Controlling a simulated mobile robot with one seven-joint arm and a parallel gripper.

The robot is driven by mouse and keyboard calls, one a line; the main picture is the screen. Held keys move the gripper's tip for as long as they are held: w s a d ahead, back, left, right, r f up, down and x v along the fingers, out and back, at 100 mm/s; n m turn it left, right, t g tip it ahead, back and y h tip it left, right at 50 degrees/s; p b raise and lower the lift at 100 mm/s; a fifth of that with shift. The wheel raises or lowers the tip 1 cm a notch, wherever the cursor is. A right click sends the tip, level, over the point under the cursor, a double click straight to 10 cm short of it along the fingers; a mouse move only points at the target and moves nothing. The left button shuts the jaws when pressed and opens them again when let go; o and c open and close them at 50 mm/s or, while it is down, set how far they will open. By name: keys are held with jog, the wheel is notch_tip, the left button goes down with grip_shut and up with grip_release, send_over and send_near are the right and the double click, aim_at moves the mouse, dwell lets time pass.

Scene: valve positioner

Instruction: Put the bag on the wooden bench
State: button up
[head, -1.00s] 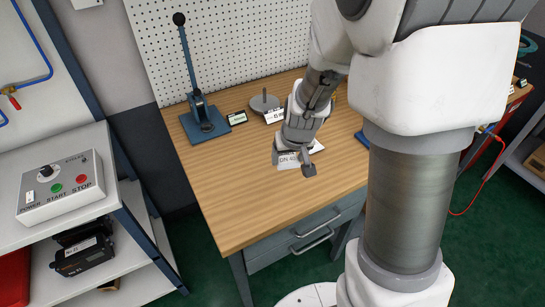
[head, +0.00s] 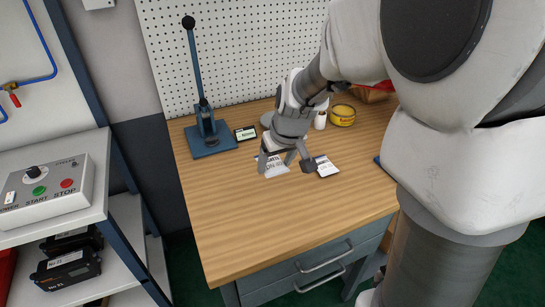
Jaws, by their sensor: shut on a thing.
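The wooden bench (head: 225,215) stands in front of me, its front left part bare. My gripper (head: 286,163) is low over the middle of the bench top, its two fingers apart, shut on a small white bag with dark print (head: 274,169). The bag shows between and beside the fingers and is partly hidden by them. I cannot tell whether the bag touches the wood.
A lever press (head: 208,135) and a small black labelled box (head: 245,133) stand at the back left. A white bottle (head: 320,120) and a yellow tin (head: 342,115) stand behind my gripper. A white-and-black packet (head: 326,166) lies just right of it. A shelf with a control box (head: 48,192) is at left.

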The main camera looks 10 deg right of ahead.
jog(key=w+d+f, duration=0.1)
jog(key=w+f, duration=0.1)
jog(key=w, duration=0.1)
jog(key=w+d+f+b, duration=0.1)
jog(key=w+f, duration=0.1)
jog(key=w, duration=0.2)
jog(key=w+f, duration=0.2)
jog(key=w, duration=0.1)
jog(key=shift+w+d+f+b, duration=0.25)
jog(key=shift+d+b, duration=0.1)
jog(key=shift+d, duration=0.05)
jog(key=shift+f+b, duration=0.55)
jog(key=shift+f, duration=1.45)
jog(key=shift+f, duration=0.1)
jog(key=shift+f, duration=0.15)
jog(key=o, duration=1.3)
